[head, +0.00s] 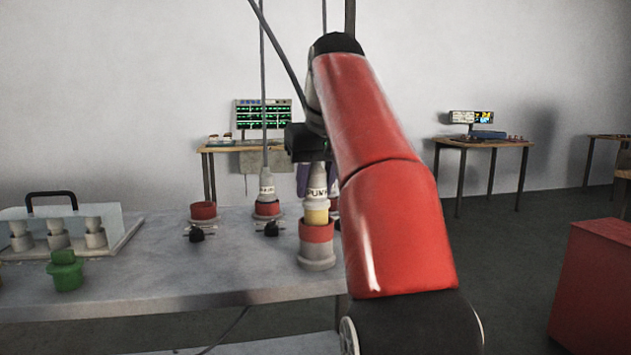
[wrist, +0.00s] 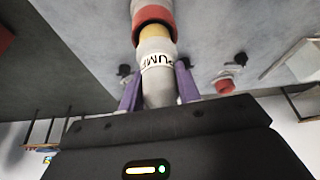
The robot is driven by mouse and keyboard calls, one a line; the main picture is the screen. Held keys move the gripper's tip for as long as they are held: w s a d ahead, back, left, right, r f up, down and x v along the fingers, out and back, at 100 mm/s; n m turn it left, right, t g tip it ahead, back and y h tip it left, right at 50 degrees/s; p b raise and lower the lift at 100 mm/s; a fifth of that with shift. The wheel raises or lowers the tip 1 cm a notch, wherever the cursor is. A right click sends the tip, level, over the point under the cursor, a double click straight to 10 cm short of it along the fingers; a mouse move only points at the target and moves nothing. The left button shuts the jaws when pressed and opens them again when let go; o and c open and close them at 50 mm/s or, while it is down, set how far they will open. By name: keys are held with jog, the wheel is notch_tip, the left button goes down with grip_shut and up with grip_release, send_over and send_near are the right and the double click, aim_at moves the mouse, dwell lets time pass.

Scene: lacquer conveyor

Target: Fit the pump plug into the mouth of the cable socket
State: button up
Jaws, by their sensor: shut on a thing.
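The pump plug (head: 317,193) is pale grey with a "PUMP" label and a yellow nose; it also shows in the wrist view (wrist: 157,60). My gripper (wrist: 160,80) is shut on its pale body between two purple fingers. In the head view the plug stands upright over the cable socket (head: 317,255), a grey cylinder with a red collar at the bench's front right. The yellow nose meets the red collar at the mouth, also in the wrist view (wrist: 154,15). Part of the yellow still shows; its lower end is hidden, so I cannot tell how deep it sits.
A red-collared socket (head: 203,211) and a second one holding a corded plug (head: 266,190) stand behind, with black knobs (head: 197,235) in front. A green fitting (head: 66,272) and a handled tray (head: 125,232) are on the left. The bench middle (head: 160,270) is clear.

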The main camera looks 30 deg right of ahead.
jog(key=shift+f+b, duration=0.8)
jog(key=shift+f, duration=0.35)
jog(key=o, duration=1.1)
jog(key=shift+o, duration=0.2)
jog(key=shift+r, duration=0.15)
jog(key=p+v, duration=0.4)
jog(key=v, duration=0.3)
jog(key=shift+s+r, duration=0.15)
jog(key=shift+r, duration=0.2)
jog(key=shift+s, duration=0.15)
